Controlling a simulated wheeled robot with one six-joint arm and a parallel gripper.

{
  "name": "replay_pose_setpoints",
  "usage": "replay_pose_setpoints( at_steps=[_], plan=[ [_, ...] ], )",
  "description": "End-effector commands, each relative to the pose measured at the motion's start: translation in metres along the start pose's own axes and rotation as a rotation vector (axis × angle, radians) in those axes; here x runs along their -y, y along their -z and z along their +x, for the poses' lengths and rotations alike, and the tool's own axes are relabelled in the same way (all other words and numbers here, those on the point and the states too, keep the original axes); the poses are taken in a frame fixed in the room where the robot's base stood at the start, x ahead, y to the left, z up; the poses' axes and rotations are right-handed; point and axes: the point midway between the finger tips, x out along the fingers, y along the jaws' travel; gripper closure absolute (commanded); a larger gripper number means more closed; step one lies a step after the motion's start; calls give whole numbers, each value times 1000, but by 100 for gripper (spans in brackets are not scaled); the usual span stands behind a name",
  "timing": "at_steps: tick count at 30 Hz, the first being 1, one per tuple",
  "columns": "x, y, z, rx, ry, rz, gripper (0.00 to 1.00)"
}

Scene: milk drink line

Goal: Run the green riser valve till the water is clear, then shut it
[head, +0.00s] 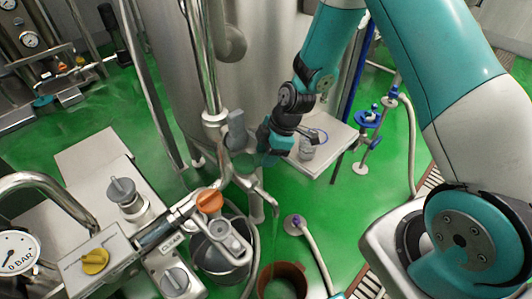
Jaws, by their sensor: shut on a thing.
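The green valve handle (245,164) sits on the upright pipe in the middle of the head view, below a grey handle (237,130). My gripper (262,152) reaches in from the right and is shut at the green handle; its fingertips are partly hidden by my own wrist. A curved metal spout (266,197) hangs just below the handle. A brown bucket (282,275) stands on the floor below, at the lower edge of the picture.
A valve with an orange knob (208,201) and a grey metal bucket (220,258) are left of the spout. A bench with a yellow knob (95,261) and gauge (17,254) fills the lower left. A jar (308,148) stands behind my gripper. Blue valves (369,118) stand right.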

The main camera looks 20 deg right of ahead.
Motion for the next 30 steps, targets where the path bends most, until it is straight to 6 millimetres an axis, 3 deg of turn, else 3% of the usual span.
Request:
replay_pose_setpoints(
  at_steps=[3,4,7,16,20,23,30],
  plan=[
    [0,0,-1,1,1,-1,100],
    [0,0,-1,1,1,-1,57],
    [0,0,-1,1,1,-1,34],
    [0,0,-1,0,0,-2,34],
    [-1,0,-10,0,-2,-2,34],
    [-1,0,-26,0,-4,-2,34],
    [-1,-1,-86,0,-8,-2,34]
  ],
)
